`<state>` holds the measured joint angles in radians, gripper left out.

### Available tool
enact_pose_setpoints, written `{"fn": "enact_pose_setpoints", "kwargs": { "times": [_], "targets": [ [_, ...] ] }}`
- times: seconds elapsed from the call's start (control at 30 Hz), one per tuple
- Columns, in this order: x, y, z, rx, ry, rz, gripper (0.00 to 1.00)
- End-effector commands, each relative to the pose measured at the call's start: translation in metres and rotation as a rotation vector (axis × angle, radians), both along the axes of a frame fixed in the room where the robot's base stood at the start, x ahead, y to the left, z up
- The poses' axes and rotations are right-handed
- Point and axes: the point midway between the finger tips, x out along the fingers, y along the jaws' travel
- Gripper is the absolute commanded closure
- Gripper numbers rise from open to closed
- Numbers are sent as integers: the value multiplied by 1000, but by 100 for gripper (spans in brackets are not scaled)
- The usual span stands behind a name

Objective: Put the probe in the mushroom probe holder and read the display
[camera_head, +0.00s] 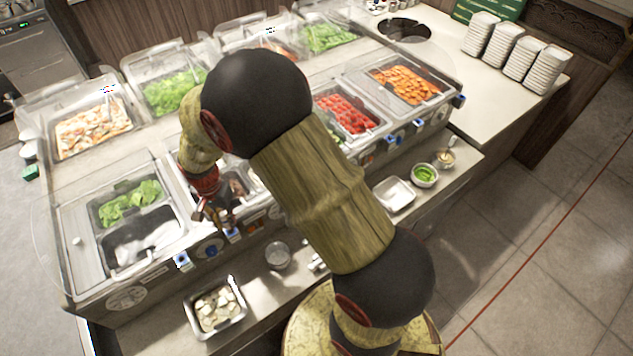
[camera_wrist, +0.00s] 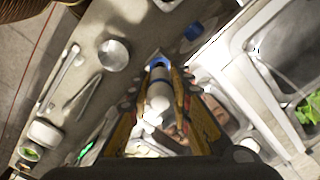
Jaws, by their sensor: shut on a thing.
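My gripper (camera_wrist: 160,85) is shut on the probe (camera_wrist: 158,95), a white cylinder with a blue band, in the wrist view. A blue piece (camera_wrist: 158,62) shows just past the probe's far end; whether they touch I cannot tell. In the head view my gripper (camera_head: 218,218) points down at the front rail of the wells, and the probe is too small to make out. Small blue holders (camera_head: 182,261) with round labels line the rail. Which one is the mushroom holder I cannot tell. No readable display digits show.
A tray of pale slices (camera_head: 217,309), a metal cup (camera_head: 278,255), a white dish (camera_head: 394,194) and a green sauce bowl (camera_head: 425,176) stand on the lower shelf. Tongs (camera_wrist: 87,96) lie there too. Clear lids stand over the wells. My arm hides the middle wells.

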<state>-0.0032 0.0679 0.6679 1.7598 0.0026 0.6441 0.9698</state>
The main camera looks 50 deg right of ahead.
Motion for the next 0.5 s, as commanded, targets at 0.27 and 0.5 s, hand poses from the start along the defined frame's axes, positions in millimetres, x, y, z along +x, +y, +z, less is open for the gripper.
{"fn": "enact_pose_setpoints", "kwargs": {
  "times": [0.27,0.5],
  "targets": [
    [0,0,17,0,-1,0,100],
    [0,0,30,0,0,0,100]
  ]
}}
